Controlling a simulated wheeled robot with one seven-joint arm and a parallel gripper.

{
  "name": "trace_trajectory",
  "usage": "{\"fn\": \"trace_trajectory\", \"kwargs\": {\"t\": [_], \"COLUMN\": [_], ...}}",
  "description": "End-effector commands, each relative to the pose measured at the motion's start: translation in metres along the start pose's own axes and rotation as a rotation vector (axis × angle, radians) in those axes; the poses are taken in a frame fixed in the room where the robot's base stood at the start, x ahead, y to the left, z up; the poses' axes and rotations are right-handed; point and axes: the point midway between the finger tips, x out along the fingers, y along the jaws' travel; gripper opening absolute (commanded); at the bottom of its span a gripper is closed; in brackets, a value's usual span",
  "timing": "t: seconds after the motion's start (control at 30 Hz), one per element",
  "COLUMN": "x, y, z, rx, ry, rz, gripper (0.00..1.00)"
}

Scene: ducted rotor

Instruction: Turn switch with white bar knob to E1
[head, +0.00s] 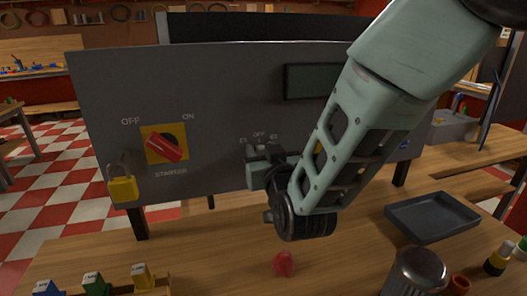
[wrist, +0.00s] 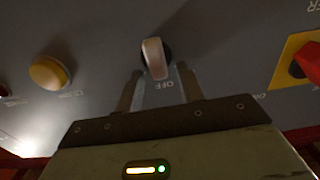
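The switch with the white bar knob (wrist: 154,58) is on the grey panel (head: 215,85). In the wrist view, the knob's bar points roughly toward the OFF label. In the head view, the labels on either side of OFF are small, and my gripper largely covers the switch. My gripper (wrist: 159,70) is open, with one finger on each side of the knob's near end. I cannot tell whether either finger touches it. In the head view, my gripper (head: 262,158) is close to the panel face, below the OFF label.
A red starter knob (head: 163,147) on a yellow plate and a yellow padlock (head: 122,188) are left of the switch. A yellow round button (wrist: 48,72) shows in the wrist view. On the bench are a red piece (head: 284,263), a dark tray (head: 432,217) and a metal cup (head: 415,272).

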Motion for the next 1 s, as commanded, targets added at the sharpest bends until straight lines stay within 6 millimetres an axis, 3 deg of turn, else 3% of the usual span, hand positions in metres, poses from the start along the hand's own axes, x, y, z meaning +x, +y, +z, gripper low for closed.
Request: {"fn": "trace_trajectory", "kwargs": {"t": [0.03,0.1,0.13,0.57,1.0], "x": [-0.0001,-0.0002,-0.0002,-0.0004,-0.0006], "y": [0.0,0.0,0.0,-0.0014,-0.0079], "z": [-0.0001,-0.0001,-0.0001,-0.0001,0.001], "rx": [0.0,0.0,0.0,-0.067,-0.406], "ry": [0.0,0.0,0.0,0.0,0.0], "rz": [0.0,0.0,0.0,0.0,0.0], "gripper": [0.23,0.04,0.0,0.0,0.0]}}
